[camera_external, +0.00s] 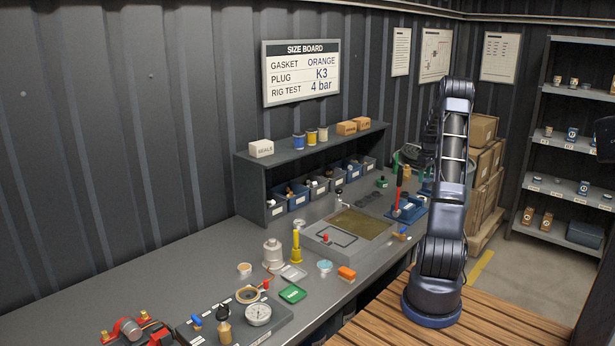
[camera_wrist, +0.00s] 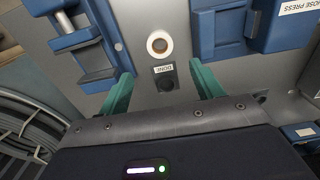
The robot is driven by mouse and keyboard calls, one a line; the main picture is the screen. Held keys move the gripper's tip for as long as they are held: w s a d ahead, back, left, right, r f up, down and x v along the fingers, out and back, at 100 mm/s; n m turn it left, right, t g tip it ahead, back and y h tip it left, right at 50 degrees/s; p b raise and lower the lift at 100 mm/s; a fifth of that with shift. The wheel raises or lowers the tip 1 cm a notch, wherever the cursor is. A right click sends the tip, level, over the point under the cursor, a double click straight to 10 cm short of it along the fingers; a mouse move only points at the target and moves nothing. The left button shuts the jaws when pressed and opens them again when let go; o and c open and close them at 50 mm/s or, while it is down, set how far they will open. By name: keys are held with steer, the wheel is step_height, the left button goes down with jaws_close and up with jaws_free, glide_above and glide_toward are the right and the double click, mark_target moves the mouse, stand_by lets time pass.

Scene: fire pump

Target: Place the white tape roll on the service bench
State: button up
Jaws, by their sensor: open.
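The white tape roll (camera_wrist: 151,43) shows in the wrist view as a pale ring with a brown core, lying flat on a grey surface. In the external view I cannot pick out the roll, and my arm hides most of my gripper. The grey service bench (camera_external: 75,298) runs along the wall there.
A small dark button with a DONE label (camera_wrist: 163,70) lies between the fingers' lines. A blue vise-like fixture (camera_wrist: 88,48) stands left of the roll, and a blue hose press (camera_wrist: 278,28) stands right. The bench's front holds gauges and fittings; its left end has bare room.

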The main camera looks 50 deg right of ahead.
steer(key=shift+r, duration=0.5)
steer(key=w+a+r+h, duration=0.1)
steer(key=w+a+r, duration=0.4)
steer(key=a, duration=0.4)
steer(key=w+a+r, duration=0.3)
steer(key=a+r, duration=0.3)
steer(key=a, duration=0.3)
steer(key=a+r+t, duration=0.1)
steer(key=a+r, duration=0.3)
steer(key=a, duration=0.6)
steer(key=a+r+t, duration=0.1)
steer(key=a+r, duration=0.3)
steer(key=a, duration=0.5)
steer(key=s+a+r+t, duration=0.1)
steer(key=s+a, duration=0.3)
steer(key=a, duration=0.4)
steer(key=s+a+r, duration=0.1)
steer(key=s+a, duration=0.2)
steer(key=a, duration=0.4)
steer(key=s+a+f+t+y, duration=0.1)
steer(key=s+a+f, duration=0.1)
steer(key=s+a, duration=1)
steer(key=shift+s+f+t, duration=0.2)
steer(key=shift+s+t, duration=0.1)
steer(key=shift+s, duration=0.3)
